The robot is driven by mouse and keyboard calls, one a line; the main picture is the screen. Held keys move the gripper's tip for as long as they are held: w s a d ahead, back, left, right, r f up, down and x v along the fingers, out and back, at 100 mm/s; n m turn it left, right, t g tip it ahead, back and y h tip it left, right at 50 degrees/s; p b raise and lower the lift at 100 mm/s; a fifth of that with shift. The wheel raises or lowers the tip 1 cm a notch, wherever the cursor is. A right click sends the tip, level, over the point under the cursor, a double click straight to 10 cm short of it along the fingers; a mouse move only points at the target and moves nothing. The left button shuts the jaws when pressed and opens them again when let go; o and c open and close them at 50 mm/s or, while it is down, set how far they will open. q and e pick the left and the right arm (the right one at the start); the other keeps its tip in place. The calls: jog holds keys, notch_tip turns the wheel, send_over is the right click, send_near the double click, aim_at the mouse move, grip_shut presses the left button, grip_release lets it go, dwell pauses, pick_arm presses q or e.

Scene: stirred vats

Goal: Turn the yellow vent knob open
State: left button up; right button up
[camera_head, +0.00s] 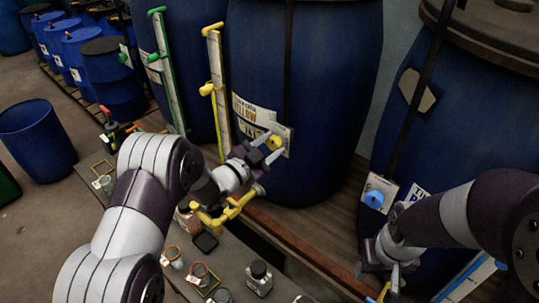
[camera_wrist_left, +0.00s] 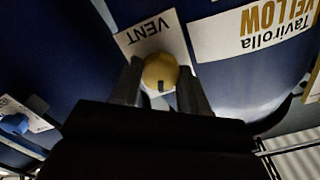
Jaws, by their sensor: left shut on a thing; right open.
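The yellow vent knob (camera_head: 274,142) sits on a white plate on the front of the middle blue vat (camera_head: 310,90).
A blue knob (camera_head: 374,199) sits on the right vat (camera_head: 460,110). Jars (camera_head: 259,278) stand on the bench in front. A green-marked gauge (camera_head: 168,75) and a blue bin (camera_head: 38,140) are at left.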

pick_arm(q)
jog(key=m+b, duration=0.4)
jog(key=b, duration=0.2)
jog(key=m+b, duration=0.4)
jog(key=b, duration=0.3)
jog(key=m+b, duration=0.4)
jog(key=b, duration=0.3)
jog(key=shift+f+m, duration=0.4)
jog(key=shift+s+r+m+b, duration=0.15)
jog(key=shift+m+b, duration=0.45)
jog(key=shift+b, duration=0.35)
jog(key=o, duration=1.1)
jog(key=shift+d+r, duration=0.1)
jog(key=shift+c, duration=0.2)
jog(key=v, duration=1.2)
jog(key=shift+s+a+b, duration=0.2)
jog(key=shift+s+b, duration=0.05)
jog(key=shift+b, duration=0.05)
